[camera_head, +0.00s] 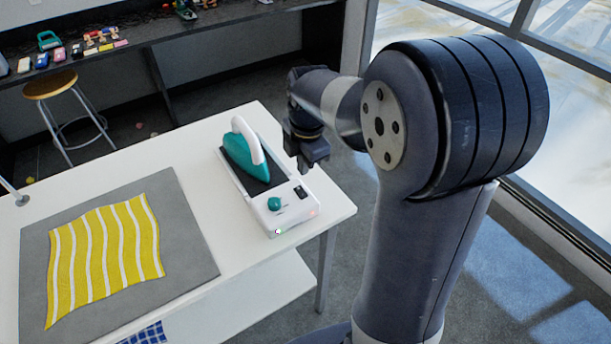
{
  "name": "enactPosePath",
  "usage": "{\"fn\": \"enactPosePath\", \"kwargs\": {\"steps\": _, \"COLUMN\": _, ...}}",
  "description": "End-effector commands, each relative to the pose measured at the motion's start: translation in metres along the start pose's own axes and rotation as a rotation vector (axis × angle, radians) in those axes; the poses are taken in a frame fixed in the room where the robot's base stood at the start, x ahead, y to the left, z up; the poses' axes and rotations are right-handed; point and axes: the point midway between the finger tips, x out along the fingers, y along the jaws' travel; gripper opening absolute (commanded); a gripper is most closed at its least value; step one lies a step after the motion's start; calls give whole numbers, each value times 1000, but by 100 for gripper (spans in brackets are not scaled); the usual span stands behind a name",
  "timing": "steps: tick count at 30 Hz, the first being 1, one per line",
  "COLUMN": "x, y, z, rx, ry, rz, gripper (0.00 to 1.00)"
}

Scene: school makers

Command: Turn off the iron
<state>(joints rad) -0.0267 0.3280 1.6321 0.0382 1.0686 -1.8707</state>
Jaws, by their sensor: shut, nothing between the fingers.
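A teal iron (246,155) with a white handle rests on a white base station (282,208) at the right end of the white table. The base's front panel has a teal knob (274,202) and a small black rocker switch (301,192). A small green light and a faint reddish light show on the base's front side. My gripper (308,165) is dark and shut, with nothing seen in it. It is above and just right of the base, behind the switch in the picture, and appears apart from it.
A yellow-and-white striped cloth (105,255) lies on a grey mat (190,255) on the white table (190,145). A wooden-topped stool (50,84) stands near a dark bench (150,32) holding small items. Windows are at right. Open floor lies beyond the table.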

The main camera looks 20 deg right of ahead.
Motion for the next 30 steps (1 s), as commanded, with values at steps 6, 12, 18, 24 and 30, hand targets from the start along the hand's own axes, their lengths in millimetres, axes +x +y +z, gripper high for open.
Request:
{"fn": "enactPosePath", "kwargs": {"steps": 6, "x": -37, "y": 0, "z": 0, "rx": 0, "ry": -1, "rz": 2, "gripper": 0}}
{"fn": "enactPosePath", "kwargs": {"steps": 12, "x": -49, "y": 0, "z": 0, "rx": 0, "ry": 0, "rz": 1, "gripper": 0}}
{"fn": "enactPosePath", "kwargs": {"steps": 18, "x": -50, "y": 0, "z": 0, "rx": 0, "ry": 0, "rz": 0, "gripper": 0}}
{"fn": "enactPosePath", "kwargs": {"steps": 24, "x": -48, "y": 0, "z": 1, "rx": 1, "ry": 0, "rz": 1, "gripper": 0}}
{"fn": "enactPosePath", "kwargs": {"steps": 30, "x": -43, "y": 3, "z": 9, "rx": 0, "ry": -1, "rz": 5, "gripper": 0}}
